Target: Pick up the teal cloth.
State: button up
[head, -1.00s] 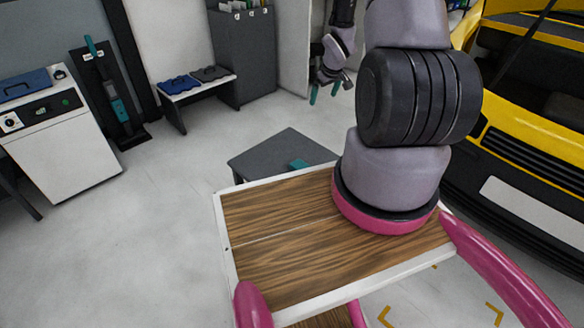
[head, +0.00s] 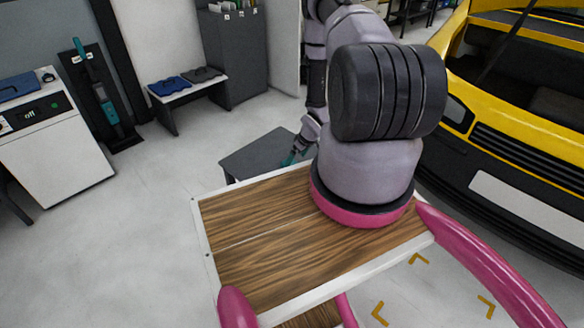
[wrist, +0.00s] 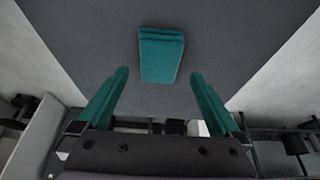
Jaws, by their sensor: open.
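The teal cloth (wrist: 161,55) is a folded rectangle lying on the dark grey table top (wrist: 88,35) in the wrist view. My gripper (wrist: 160,80) is open, with its two teal fingers spread to either side below the cloth in the picture. The cloth lies beyond the fingertips, roughly centred between them, and nothing is held. In the head view my gripper (head: 290,158) is over the grey table (head: 245,160), and the cloth is hidden or cannot be told apart from the teal fingers there.
My wooden-topped base partly hides the grey table's near side. A yellow vehicle (head: 520,130) stands at the right. A low bench (head: 185,85) with folded blue and dark cloths, a grey cabinet (head: 235,60) and a white machine (head: 55,150) stand at the back and left. Floor between is clear.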

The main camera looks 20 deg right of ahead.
aim_at(293, 163)
jog(key=shift+x, duration=2.6)
jog(key=shift+w+d+f, duration=0.1)
jog(key=shift+f, duration=0.1)
jog(key=c, duration=1.3)
jog(key=shift+r, duration=0.1)
notch_tip(293, 163, up, 10)
jog(key=shift+r, duration=0.2)
